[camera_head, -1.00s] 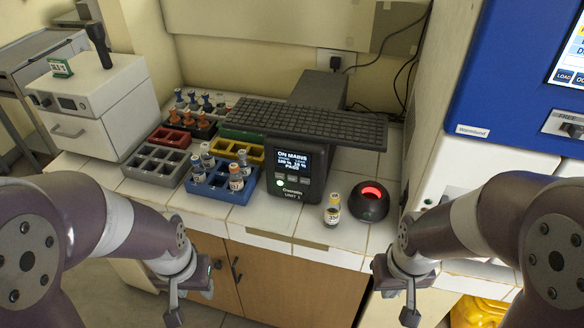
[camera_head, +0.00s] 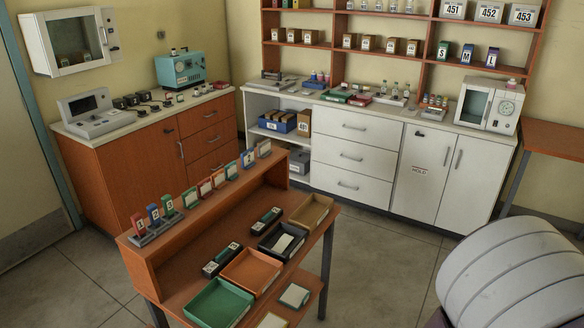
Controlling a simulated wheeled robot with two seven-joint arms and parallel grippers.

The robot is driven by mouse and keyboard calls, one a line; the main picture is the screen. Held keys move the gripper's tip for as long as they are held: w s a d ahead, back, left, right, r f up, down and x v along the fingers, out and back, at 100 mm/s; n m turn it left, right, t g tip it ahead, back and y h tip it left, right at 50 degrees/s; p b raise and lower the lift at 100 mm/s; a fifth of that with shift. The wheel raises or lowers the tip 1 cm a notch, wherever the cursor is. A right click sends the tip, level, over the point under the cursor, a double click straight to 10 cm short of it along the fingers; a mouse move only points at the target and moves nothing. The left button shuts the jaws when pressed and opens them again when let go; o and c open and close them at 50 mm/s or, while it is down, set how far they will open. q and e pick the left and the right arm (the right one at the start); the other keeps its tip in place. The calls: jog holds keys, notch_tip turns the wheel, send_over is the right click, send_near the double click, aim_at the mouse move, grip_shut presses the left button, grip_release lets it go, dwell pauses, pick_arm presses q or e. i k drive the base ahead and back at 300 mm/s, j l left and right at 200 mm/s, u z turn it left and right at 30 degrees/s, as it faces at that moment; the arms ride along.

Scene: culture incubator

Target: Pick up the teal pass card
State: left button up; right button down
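Several small upright cards stand in a row along the raised ledge of a wooden desk (camera_head: 150,270). Neither of my grippers is in view. Part of my arm fills the lower right corner.
The desk top holds a green tray (camera_head: 219,304), an orange tray (camera_head: 252,271), a black tray (camera_head: 282,241) and a brown tray (camera_head: 311,210). A numbered card holder (camera_head: 158,228) stands at the ledge's near end. White cabinets (camera_head: 352,155) line the back wall. Open floor (camera_head: 385,255) lies right of the desk.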

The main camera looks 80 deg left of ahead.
aim_at(231, 170)
jog(key=u, duration=0.45)
jog(key=i+j+u, duration=0.1)
jog(key=u, duration=0.75)
jog(key=i+u, duration=0.1)
jog(key=u, duration=0.35)
jog(key=i+u, duration=0.1)
jog(key=u, duration=0.75)
jog(key=i+u, duration=0.1)
jog(key=u, duration=0.35)
